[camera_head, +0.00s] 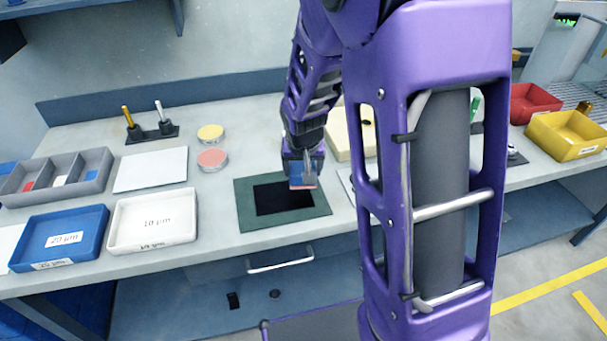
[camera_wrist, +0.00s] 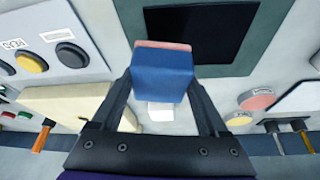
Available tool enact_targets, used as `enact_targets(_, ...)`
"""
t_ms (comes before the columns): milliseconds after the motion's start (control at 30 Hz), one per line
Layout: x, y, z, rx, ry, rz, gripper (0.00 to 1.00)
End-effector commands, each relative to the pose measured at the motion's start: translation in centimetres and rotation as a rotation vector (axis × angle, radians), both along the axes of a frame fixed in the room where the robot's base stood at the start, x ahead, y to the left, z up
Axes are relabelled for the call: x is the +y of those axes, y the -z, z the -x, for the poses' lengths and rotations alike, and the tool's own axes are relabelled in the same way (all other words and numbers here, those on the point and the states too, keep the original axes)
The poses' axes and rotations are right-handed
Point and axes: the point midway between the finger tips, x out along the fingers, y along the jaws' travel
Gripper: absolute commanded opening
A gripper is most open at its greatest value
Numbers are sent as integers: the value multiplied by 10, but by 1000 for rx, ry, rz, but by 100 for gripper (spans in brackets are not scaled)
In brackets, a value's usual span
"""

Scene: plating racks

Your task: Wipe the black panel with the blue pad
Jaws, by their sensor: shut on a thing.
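The black panel (camera_head: 283,198) lies flat on the bench inside a dark green border (camera_head: 252,224). It also shows at the top of the wrist view (camera_wrist: 205,32). My gripper (camera_head: 302,170) is shut on the blue pad (camera_wrist: 161,75), a blue block with a pinkish-red face. The pad also shows in the head view (camera_head: 296,169), at the back right part of the panel. In the wrist view the pad overlaps the panel's near edge. I cannot tell whether the pad touches the panel. My arm hides part of the bench right of it.
Left of the panel stand a white tray (camera_head: 152,240) and a blue tray (camera_head: 62,255). Behind the panel are a pink disc (camera_head: 212,160) and a yellow disc (camera_head: 210,133). A cream block (camera_head: 345,140) stands behind on the right. A grey divided bin (camera_head: 92,160) is at far left.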

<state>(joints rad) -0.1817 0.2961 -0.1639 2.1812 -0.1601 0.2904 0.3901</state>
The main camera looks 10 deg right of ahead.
Motion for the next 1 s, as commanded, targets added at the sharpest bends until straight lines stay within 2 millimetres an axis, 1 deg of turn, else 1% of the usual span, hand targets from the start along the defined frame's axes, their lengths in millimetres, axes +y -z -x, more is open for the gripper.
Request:
enact_targets(33,0,-7,-2,-2,0,0,25)
enact_targets(100,0,-13,-3,-3,1,-1,25)
enact_targets(400,0,-36,-7,-3,0,0,25)
enact_targets(567,0,-40,-7,-1,0,-1,25)
enact_targets(1000,0,-39,-7,-1,0,-1,25)
